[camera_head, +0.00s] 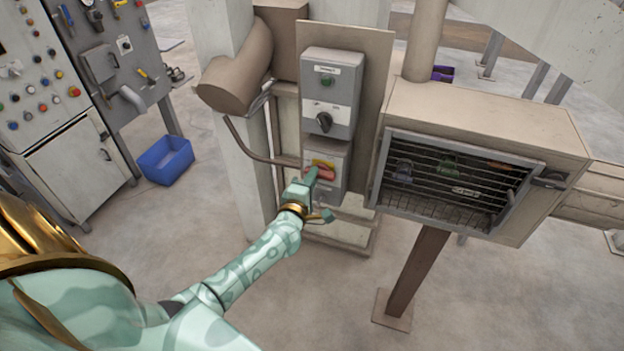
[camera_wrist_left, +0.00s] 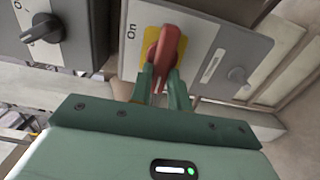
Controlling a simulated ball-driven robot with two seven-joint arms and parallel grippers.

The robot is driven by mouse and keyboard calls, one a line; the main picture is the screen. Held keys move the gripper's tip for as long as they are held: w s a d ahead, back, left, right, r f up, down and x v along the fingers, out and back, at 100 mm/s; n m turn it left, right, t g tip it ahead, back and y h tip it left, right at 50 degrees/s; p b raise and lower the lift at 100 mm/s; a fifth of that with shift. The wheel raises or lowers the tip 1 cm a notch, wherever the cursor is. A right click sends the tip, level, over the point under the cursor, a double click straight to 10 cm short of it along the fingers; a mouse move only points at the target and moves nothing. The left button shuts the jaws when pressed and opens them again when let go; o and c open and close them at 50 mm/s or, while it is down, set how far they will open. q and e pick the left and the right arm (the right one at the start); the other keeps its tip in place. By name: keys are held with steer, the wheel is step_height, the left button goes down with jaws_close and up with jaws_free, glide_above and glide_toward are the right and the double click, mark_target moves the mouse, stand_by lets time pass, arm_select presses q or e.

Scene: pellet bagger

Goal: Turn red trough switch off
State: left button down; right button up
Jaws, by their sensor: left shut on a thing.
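My left gripper (camera_head: 310,177) reaches the switch from the front. In the left wrist view its two green fingers (camera_wrist_left: 164,82) sit on either side of the red handle and are shut on it. The fingers hide part of the handle's lower end. My right gripper is not in view.
A barred cabinet (camera_head: 455,180) stands close on the right. A blue bin (camera_head: 166,159) sits on the floor at left, beside a control panel (camera_head: 37,75).

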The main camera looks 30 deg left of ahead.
arm_select(q)
steer(key=shift+f, duration=0.1)
steer(key=c, duration=1.3)
jaws_free()
steer(key=v, duration=1.6)
steer(key=shift+s+d+p, duration=0.15)
steer(key=shift+p, duration=0.25)
